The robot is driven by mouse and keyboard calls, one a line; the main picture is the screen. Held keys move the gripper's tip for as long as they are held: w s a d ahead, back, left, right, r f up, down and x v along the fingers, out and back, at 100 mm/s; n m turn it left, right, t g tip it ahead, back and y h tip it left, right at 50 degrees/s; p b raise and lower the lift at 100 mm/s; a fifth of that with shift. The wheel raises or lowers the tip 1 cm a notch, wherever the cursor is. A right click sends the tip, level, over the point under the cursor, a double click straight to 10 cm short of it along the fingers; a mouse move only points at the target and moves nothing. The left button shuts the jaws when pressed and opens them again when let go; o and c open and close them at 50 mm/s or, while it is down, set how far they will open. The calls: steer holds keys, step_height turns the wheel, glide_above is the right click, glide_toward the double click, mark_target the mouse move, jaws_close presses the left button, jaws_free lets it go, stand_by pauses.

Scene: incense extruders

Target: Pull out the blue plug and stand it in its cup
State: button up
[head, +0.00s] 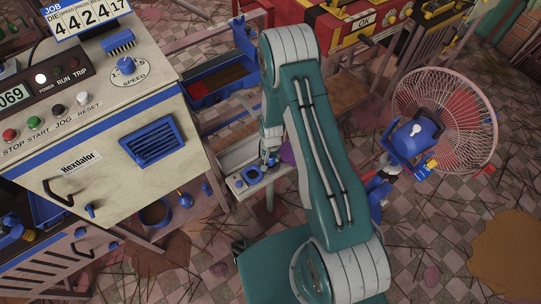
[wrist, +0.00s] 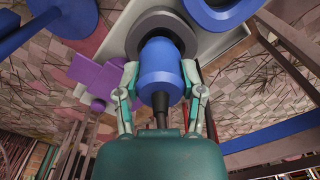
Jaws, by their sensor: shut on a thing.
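The blue plug (wrist: 160,70), a rounded blue body with a dark stem toward my palm, is between the fingers of my gripper (wrist: 161,77) in the wrist view. My gripper is shut on it. The plug's far end meets or overlaps a grey round collar (wrist: 160,28); I cannot tell whether it still sits inside. A larger blue ring-shaped part (wrist: 236,18), with a dark middle, is beside the collar at upper right; I cannot tell whether it is the cup. In the head view my gripper (head: 268,160) is over the small pale tray (head: 262,182), and the plug is mostly hidden.
A purple part (wrist: 98,76) is close left of my gripper in the wrist view; purple also shows in the head view (head: 288,152). The white Hexdalor machine (head: 95,130) stands left. A pink fan (head: 446,115) stands right. Tiled floor lies between.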

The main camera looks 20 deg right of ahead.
steer(key=shift+f, duration=0.6)
steer(key=o, duration=1.2)
step_height(320, 180, up, 12)
steer(key=shift+r, duration=0.1)
steer(key=s+r+n+t, duration=0.1)
steer(key=s+r, duration=0.1)
steer(key=r, duration=1)
steer(key=s+r+n+t, duration=0.1)
steer(key=s+r+t, duration=0.1)
steer(key=r, duration=0.9)
steer(key=s+r+n+t, duration=0.1)
steer(key=s+r, duration=0.4)
steer(key=s+r+n, duration=0.1)
steer(key=s+r, duration=0.3)
steer(key=s, duration=0.2)
steer(key=s+r+n+t, duration=0.1)
steer(key=s+r, duration=0.4)
steer(key=s, duration=0.1)
steer(key=shift+a+r+t, duration=0.15)
steer(key=shift+r+t, duration=0.15)
steer(key=shift+r, duration=0.05)
